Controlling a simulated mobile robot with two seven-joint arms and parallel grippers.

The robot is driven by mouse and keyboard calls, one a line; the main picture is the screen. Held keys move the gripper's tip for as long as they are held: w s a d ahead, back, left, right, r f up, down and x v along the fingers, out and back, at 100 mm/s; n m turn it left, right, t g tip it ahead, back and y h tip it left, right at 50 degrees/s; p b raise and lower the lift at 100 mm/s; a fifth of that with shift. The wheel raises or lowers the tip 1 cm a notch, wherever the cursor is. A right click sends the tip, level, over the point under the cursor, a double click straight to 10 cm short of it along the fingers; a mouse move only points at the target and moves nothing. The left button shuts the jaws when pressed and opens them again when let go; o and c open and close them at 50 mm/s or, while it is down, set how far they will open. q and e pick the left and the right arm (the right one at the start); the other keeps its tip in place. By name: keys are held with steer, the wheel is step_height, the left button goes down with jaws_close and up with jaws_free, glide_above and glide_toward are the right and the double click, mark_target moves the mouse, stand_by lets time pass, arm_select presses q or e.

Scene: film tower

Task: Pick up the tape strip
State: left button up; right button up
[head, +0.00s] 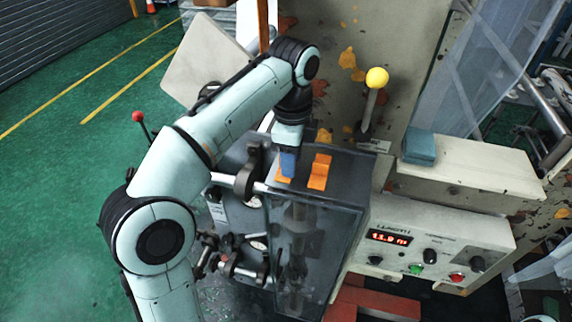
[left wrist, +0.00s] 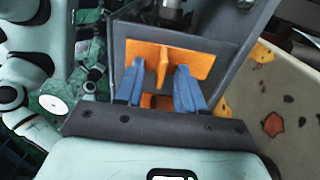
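Two orange pieces lie on the dark top of a box; the right one (head: 319,172) is in clear view, and the other (head: 283,176) is partly hidden by my left gripper (head: 288,163). I take an orange piece to be the tape strip, but cannot tell which. In the left wrist view, a flat orange strip (left wrist: 194,62) with a raised middle tab lies by my fingertips (left wrist: 157,82). The blue fingers are apart with the tab in the gap between them in the picture; I see no contact. Another orange bit shows lower between the fingers. My right gripper is out of view.
The box has clear side walls (head: 315,250) over metal parts. A yellow-knobbed lever (head: 377,78) stands behind it. A control panel (head: 430,242) with a red display is to the right, below a ledge with a teal block (head: 420,147). Green floor lies open at left.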

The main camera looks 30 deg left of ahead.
arm_select(q)
steer(key=c, duration=0.6)
jaws_close()
